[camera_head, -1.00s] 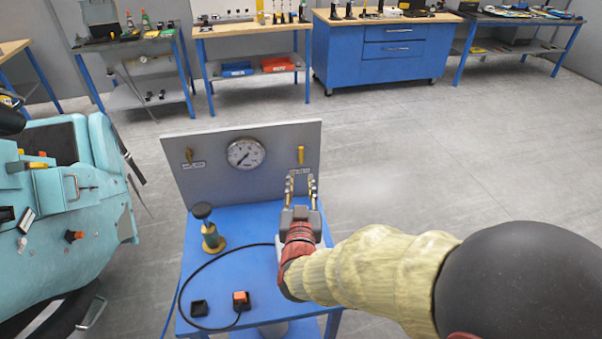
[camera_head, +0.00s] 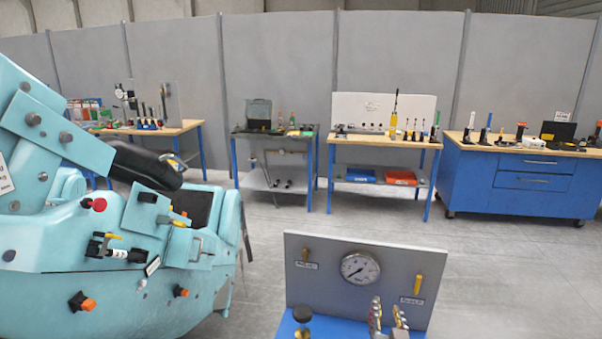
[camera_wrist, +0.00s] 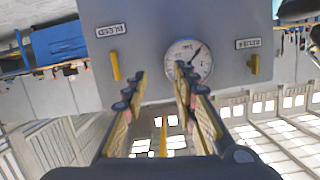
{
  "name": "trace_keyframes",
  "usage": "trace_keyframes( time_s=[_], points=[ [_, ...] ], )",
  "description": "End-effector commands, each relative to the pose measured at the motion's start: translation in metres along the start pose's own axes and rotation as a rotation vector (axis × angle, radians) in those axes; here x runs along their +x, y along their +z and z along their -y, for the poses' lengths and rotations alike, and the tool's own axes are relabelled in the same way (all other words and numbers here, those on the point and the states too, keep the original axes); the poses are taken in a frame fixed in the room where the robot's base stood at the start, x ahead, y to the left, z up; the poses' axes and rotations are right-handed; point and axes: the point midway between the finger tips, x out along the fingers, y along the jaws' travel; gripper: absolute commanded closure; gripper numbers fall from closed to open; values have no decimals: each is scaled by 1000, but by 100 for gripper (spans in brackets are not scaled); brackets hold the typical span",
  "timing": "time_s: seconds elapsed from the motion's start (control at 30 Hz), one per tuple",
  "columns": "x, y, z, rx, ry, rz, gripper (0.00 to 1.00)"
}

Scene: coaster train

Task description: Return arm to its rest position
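My gripper (camera_head: 388,312) is at the bottom edge of the head view, in front of the right part of a grey gauge panel (camera_head: 330,298). In the wrist view my gripper (camera_wrist: 157,85) has its two fingers apart, with nothing held between them. The panel carries a round white pressure gauge (camera_head: 360,268), a yellow lever (camera_head: 417,284) on the right and a smaller brass-coloured lever (camera_head: 305,255) on the left. The panel also fills the upper middle of the wrist view (camera_wrist: 140,50), which looks upside down. Most of my arm is out of view.
A turquoise coaster car (camera_head: 110,260) with several knobs and levers fills the left. The panel stands on a blue table (camera_head: 335,328). Workbenches (camera_head: 385,141) and a blue drawer cabinet (camera_head: 470,185) line the back wall. The grey floor (camera_head: 500,270) is clear at right.

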Motion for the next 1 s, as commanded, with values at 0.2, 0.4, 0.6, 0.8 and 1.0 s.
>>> trace_keyframes(
  time_s=[0.2, 0.4, 0.6, 0.8, 1.0],
  points=[
    [-40, -1, 35, -25, -161, 227, 72],
    [-100, 11, 34, -101, -221, 452, 72],
    [-169, 25, 5, -185, -187, 667, 72],
    [-217, 33, -25, -231, -124, 799, 72],
    [-229, 36, -33, -240, -103, 835, 72]
  ],
)
